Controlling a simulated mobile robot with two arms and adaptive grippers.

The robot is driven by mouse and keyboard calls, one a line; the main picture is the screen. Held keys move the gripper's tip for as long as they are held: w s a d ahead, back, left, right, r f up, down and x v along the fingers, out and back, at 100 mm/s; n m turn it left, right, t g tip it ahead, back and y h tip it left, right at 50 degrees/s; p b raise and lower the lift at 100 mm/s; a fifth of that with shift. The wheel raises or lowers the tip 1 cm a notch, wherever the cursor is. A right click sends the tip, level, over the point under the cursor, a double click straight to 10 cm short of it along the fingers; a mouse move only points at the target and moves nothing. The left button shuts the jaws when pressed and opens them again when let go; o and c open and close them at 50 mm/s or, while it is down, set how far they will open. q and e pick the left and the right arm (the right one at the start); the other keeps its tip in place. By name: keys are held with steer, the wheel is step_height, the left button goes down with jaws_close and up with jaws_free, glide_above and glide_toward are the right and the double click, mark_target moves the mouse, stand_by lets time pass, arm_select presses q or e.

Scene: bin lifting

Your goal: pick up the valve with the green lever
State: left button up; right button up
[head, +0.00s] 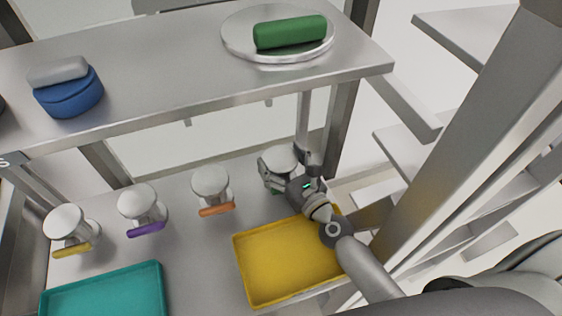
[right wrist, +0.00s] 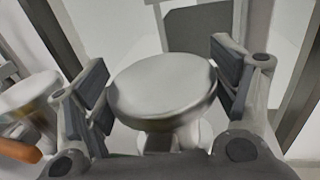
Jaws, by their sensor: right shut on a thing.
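The valve with the green lever (head: 281,157) stands on the lower shelf, at the right end of a row of valves. Its round silver top shows between my fingers, and only a sliver of green shows beneath. My right gripper (head: 288,162) is shut on this valve, one finger on each side of it. The right wrist view shows the valve's wide metal disc (right wrist: 163,88) between the two finger pads, with its narrower stem below; the lever is hidden there. My left gripper is not in view.
Valves with orange (head: 211,182), purple (head: 140,203) and yellow (head: 66,223) levers stand to the left. A yellow tray (head: 283,265) lies under my right forearm, and a teal tray (head: 105,292) is at front left. The upper shelf (head: 180,75) overhangs behind; a post (head: 340,125) rises close right.

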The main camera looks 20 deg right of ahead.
step_height(320, 180, up, 2)
steer(key=shift+r+p, duration=0.1)
steer(key=shift+p, duration=0.65)
steer(key=shift+r+p, duration=0.8)
steer(key=shift+p, duration=0.05)
steer(key=s+a+r+p, duration=0.2)
steer(key=s+r+p, duration=0.1)
steer(key=s, duration=0.3)
steer(key=s+a+r+p, duration=0.3)
steer(key=s+r, duration=0.3)
steer(key=shift+s+a+r, duration=0.2)
steer(key=shift+s+a, duration=0.1)
steer(key=shift+s, duration=0.1)
step_height(320, 180, up, 6)
steer(key=p, duration=0.5)
